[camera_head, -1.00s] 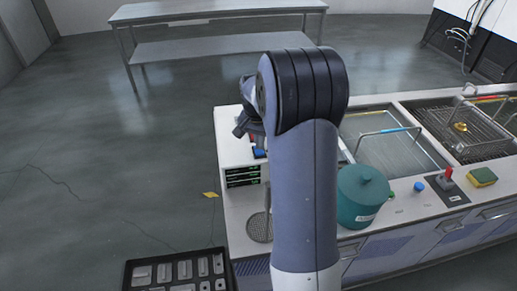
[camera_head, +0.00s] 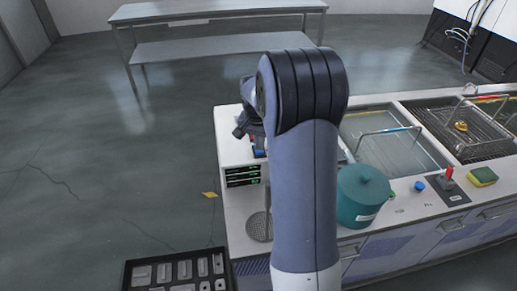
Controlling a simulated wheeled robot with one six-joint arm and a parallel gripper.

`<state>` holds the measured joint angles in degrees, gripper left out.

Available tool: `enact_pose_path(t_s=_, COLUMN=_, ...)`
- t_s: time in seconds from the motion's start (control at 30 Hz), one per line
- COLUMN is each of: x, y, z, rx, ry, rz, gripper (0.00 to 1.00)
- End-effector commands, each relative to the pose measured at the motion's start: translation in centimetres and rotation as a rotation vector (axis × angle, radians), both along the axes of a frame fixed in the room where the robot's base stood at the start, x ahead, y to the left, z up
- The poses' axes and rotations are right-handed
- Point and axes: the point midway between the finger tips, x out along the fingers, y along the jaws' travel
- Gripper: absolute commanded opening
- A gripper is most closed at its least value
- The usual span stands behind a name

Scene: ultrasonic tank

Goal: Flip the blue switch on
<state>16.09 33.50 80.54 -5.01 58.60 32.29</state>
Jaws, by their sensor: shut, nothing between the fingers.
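A small blue part (camera_head: 260,154), seemingly the blue switch, shows on top of the white control box (camera_head: 233,150) at the left end of the bench. It lies just below my gripper (camera_head: 243,133) in the picture, with a little red beside it. My gripper is shut and empty, pointing down over the box. My own arm covers much of the area to the right of it. I cannot tell whether the gripper touches the blue part, or which way the switch is set.
On the bench right of my arm stand a teal lidded pot (camera_head: 362,198), a blue knob (camera_head: 419,186), a red lever (camera_head: 447,173) and a sponge (camera_head: 482,177). Behind them are tanks with wire baskets (camera_head: 484,133). A tray of metal parts (camera_head: 130,280) is at the lower left.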

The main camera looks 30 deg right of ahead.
Motion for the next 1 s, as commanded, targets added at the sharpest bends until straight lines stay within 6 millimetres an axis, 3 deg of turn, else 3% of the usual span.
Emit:
enact_pose_path(t_s=0.73, x=0.0, y=0.0, z=-1.2, rx=0.0, ry=0.0, rz=0.0, gripper=0.0)
enact_pose_path(t_s=1.0, x=0.0, y=0.0, z=-0.1, rx=-0.001, ry=-0.001, rz=0.0, gripper=0.0)
